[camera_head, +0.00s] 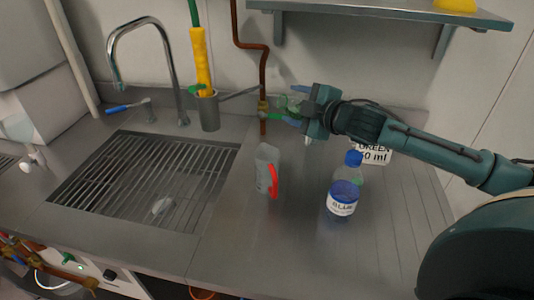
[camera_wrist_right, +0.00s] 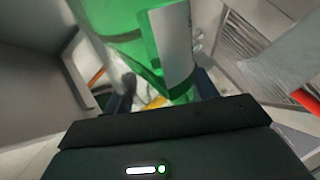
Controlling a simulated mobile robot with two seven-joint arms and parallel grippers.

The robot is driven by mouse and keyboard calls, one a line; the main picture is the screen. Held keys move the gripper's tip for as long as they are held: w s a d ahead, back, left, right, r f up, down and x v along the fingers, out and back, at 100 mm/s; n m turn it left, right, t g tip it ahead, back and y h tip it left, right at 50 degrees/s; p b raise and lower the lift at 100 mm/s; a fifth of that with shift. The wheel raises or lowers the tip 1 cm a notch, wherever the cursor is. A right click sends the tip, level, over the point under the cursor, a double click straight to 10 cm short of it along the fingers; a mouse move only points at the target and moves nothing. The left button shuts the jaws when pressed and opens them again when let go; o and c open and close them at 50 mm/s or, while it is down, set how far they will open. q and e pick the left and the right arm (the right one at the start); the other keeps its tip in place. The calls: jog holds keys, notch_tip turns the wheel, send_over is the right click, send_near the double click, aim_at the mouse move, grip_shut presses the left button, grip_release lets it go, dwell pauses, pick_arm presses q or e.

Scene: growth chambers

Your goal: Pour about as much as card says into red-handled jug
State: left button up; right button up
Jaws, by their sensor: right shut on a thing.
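The jug (camera_head: 264,168) with a red handle stands upright on the steel counter, right of the sink; its handle (camera_wrist_right: 305,98) shows at the right edge of the wrist view. My right gripper (camera_head: 300,112) is shut on a translucent green bottle (camera_wrist_right: 135,35) with a white label, held above and behind the jug. In the head view the bottle (camera_head: 285,104) is mostly hidden by the gripper, and its exact tilt is unclear. The card (camera_head: 377,153) reads "GREEN" and "50 ml"; its left part is covered, so a leading digit may be hidden. My left gripper is not in view.
A blue-capped bottle (camera_head: 342,197) labelled "BLUE" stands right of the jug, in front of the card. A sink with a grate (camera_head: 140,182) and tap (camera_head: 150,30) is at left. A copper pipe (camera_head: 265,75) runs down the wall. The counter in front of the jug is clear.

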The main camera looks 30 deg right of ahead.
jog(key=shift+d+f+n+h+b, duration=0.15)
jog(key=shift+n+h+b, duration=0.15)
jog(key=shift+n, duration=0.3)
pick_arm(q)
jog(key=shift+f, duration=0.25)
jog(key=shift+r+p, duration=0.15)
jog(key=shift+p, duration=0.15)
pick_arm(e)
jog(key=shift+n, duration=0.3)
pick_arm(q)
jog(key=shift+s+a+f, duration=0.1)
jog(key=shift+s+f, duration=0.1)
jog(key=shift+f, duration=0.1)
pick_arm(e)
jog(key=shift+a+f+h, duration=0.15)
jog(key=shift+a+h, duration=0.1)
jog(key=shift+h, duration=0.05)
pick_arm(q)
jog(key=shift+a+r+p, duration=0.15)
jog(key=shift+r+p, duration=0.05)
jog(key=shift+p, duration=0.2)
pick_arm(e)
jog(key=shift+a+n, duration=0.1)
jog(key=shift+n, duration=0.4)
pick_arm(q)
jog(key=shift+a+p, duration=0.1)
jog(key=shift+p, duration=0.2)
pick_arm(e)
jog(key=shift+f+n, duration=0.15)
jog(key=shift+n, duration=0.15)
